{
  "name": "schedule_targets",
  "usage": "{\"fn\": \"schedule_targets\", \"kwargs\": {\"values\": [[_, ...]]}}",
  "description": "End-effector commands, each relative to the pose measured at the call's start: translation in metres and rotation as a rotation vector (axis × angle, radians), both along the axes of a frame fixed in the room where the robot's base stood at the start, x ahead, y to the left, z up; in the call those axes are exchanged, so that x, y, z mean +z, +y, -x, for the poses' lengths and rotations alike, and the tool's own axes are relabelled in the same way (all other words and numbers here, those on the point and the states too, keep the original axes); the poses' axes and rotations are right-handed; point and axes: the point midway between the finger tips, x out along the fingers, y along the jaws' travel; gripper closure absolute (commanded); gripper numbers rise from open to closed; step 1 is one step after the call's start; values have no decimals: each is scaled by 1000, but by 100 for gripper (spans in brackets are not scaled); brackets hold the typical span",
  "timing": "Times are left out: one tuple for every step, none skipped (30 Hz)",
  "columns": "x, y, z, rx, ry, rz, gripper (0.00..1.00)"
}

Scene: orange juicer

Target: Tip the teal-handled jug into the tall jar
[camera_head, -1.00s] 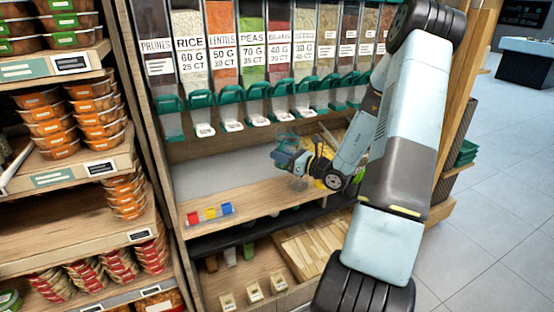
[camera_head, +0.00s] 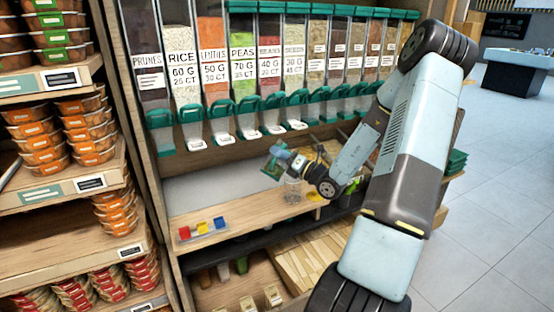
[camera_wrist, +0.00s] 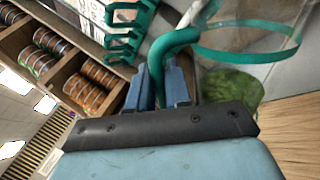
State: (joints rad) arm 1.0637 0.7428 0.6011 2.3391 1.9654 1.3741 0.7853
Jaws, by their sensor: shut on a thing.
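The clear jug with a teal rim and handle (camera_head: 272,167) is held over the wooden shelf, and looks tilted. It also shows in the wrist view (camera_wrist: 248,52), with its teal handle between my fingers. My gripper (camera_wrist: 168,85) is shut on that handle; in the head view my gripper (camera_head: 298,165) is small and partly blends with the jug. Green matter (camera_wrist: 228,90) shows at or behind the clear jug wall; I cannot tell which. A clear jar (camera_head: 292,191) stands upright on the shelf just below my gripper, to the right of the jug.
Bulk dispensers with teal spouts (camera_head: 273,115) hang behind and above the jug. A small tray (camera_head: 203,232) with red, yellow and blue blocks sits left on the wooden shelf (camera_head: 250,208). Stacked food tubs (camera_head: 40,150) fill the left rack. Bare shelf lies between tray and jar.

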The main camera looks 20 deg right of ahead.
Motion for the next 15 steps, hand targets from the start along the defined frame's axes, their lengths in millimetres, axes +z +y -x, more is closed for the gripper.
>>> {"fn": "schedule_targets", "kwargs": {"values": [[-2, -4, -1, -3, 14, -39, 100], [-3, -6, -2, -3, 22, -64, 100], [-3, -8, -2, -2, 33, -96, 100], [-3, -9, -3, -2, 41, -120, 100], [-3, -11, -4, -2, 51, -144, 100], [-4, -13, -4, -2, 62, -177, 100], [-5, -15, -5, -3, 71, -200, 100], [-5, -16, -5, -3, 79, -225, 100], [-5, -18, -6, -2, 90, -258, 100], [-6, -19, -7, -2, 99, -281, 100], [-6, -21, -7, -1, 108, -306, 100], [-7, -23, -8, -2, 120, -338, 100], [-7, -24, -8, -3, 126, -358, 100], [-8, -25, -9, -2, 131, -369, 100], [-9, -27, -10, -1, 137, -385, 100]]}}
